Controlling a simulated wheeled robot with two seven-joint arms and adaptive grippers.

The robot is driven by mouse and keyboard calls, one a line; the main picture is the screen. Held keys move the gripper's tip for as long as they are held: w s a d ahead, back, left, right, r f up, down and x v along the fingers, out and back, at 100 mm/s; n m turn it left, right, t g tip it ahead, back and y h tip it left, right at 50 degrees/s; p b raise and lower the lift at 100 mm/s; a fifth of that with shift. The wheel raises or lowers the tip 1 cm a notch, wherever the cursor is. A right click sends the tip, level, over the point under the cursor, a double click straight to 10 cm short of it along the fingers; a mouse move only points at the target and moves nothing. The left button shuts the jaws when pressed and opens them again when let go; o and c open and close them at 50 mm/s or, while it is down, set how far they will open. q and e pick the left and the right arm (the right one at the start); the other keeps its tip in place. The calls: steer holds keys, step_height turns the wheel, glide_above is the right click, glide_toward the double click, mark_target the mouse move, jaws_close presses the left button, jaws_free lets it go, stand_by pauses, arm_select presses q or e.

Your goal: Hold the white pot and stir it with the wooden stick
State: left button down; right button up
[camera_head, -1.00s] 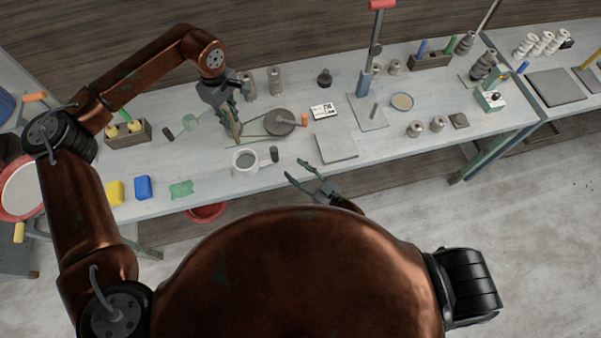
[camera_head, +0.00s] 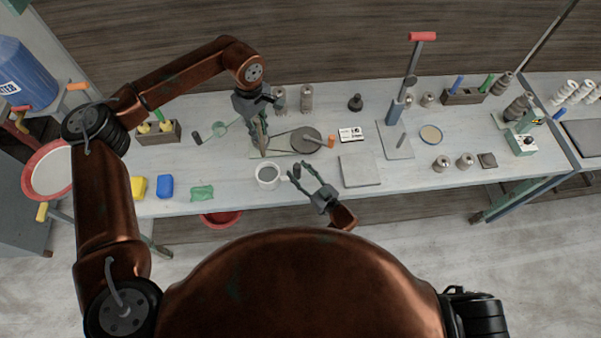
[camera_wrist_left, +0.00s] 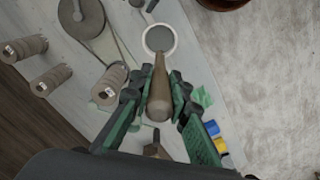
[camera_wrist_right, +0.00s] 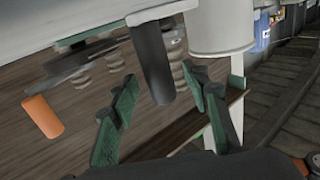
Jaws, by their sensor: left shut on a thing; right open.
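The white pot (camera_head: 258,180) stands on the bench near its front edge, with grey content inside. It also shows in the left wrist view (camera_wrist_left: 146,46) and the right wrist view (camera_wrist_right: 222,28). My left gripper (camera_head: 262,147) is shut on the wooden stick (camera_wrist_left: 160,85), which points toward the pot's mouth. Whether its tip is inside the pot is unclear. My right gripper (camera_head: 299,173) is open just right of the pot. A dark cylinder (camera_wrist_right: 152,60) shows beyond and between its fingers, beside the pot; whether it is joined to the pot is unclear.
A grey disc (camera_head: 306,140) with an orange-ended handle lies behind the pot. A grey slab (camera_head: 360,172) lies to the right. Blue (camera_head: 165,186), yellow (camera_head: 138,187) and green (camera_head: 202,193) pieces lie to the left. Spools (camera_head: 306,98) stand at the back.

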jaws_close()
stand_by(0.3)
stand_by(0.4)
